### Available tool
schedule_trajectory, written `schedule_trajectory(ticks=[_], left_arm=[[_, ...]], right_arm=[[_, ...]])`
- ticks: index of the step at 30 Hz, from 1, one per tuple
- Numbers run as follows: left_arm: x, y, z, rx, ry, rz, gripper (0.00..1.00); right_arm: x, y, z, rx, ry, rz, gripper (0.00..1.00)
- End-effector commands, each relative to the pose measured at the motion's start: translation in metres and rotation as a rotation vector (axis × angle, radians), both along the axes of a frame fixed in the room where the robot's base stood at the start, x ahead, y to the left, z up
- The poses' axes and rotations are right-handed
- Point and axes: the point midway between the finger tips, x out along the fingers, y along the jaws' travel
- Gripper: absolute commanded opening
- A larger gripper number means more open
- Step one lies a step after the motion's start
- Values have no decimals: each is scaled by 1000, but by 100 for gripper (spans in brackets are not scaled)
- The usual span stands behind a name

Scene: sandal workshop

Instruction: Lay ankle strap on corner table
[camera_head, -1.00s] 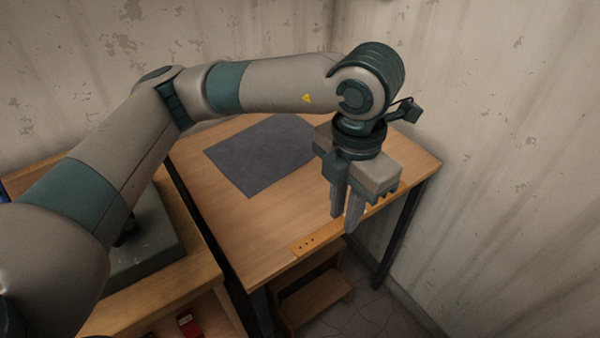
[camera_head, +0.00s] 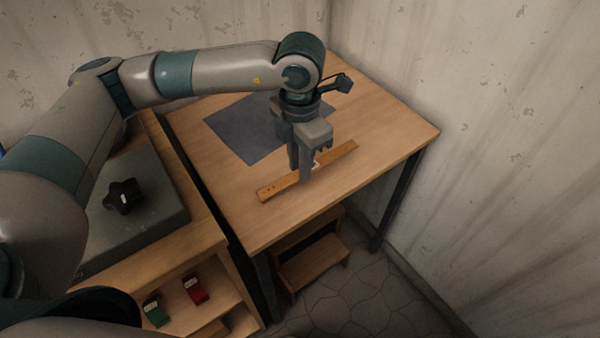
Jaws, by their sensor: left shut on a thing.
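The ankle strap (camera_head: 279,188) is a long, flat orange-brown strip with small dark holes near its left end. My left gripper (camera_head: 304,178) is shut on it near its middle, pointing down. The strap is over the front part of the wooden corner table (camera_head: 395,135), slanting up to the right; I cannot tell whether it touches the top. A small pale patch shows on the strap beside the fingers. My right gripper is not in view.
A dark grey mat (camera_head: 240,128) lies on the table behind the gripper. A bench at left holds a grey plate with a black star knob (camera_head: 124,197). Red (camera_head: 196,289) and green (camera_head: 155,311) items sit on its shelf. A wooden step stool (camera_head: 313,265) stands under the table. Walls close the back and right.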

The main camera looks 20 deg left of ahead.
Motion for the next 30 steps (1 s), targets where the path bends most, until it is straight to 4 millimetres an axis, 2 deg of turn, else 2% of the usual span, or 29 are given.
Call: schedule_trajectory(ticks=[7, 17, 30], left_arm=[[0, 0, -4, 0, 1, 1, 0], [0, 0, -38, 1, 1, 0, 0], [0, 0, -42, 0, 0, 0, 0]], right_arm=[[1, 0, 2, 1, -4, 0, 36], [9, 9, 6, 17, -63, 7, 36], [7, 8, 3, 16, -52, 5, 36]])
